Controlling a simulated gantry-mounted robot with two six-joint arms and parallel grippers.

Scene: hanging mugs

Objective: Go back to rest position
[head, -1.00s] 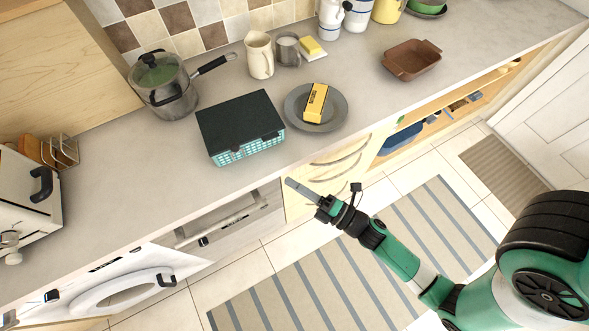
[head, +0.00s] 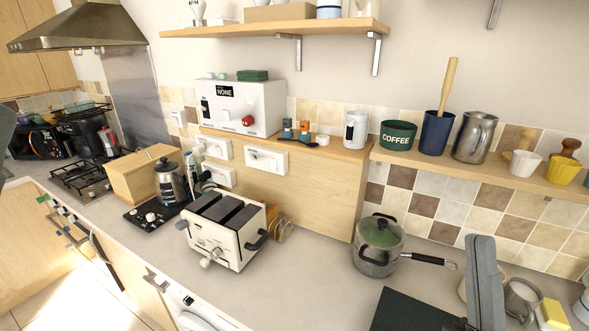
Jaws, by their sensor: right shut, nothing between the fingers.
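My right gripper (head: 481,243) shows at the lower right of the head view as a grey upright shape, its fingers pointing up and pressed together with nothing between them.
A lidded pot (head: 378,262), a white toaster (head: 222,232), a metal mug (head: 522,298) and yellow butter (head: 553,313) stand on the counter (head: 300,290). The counter between toaster and pot is clear.

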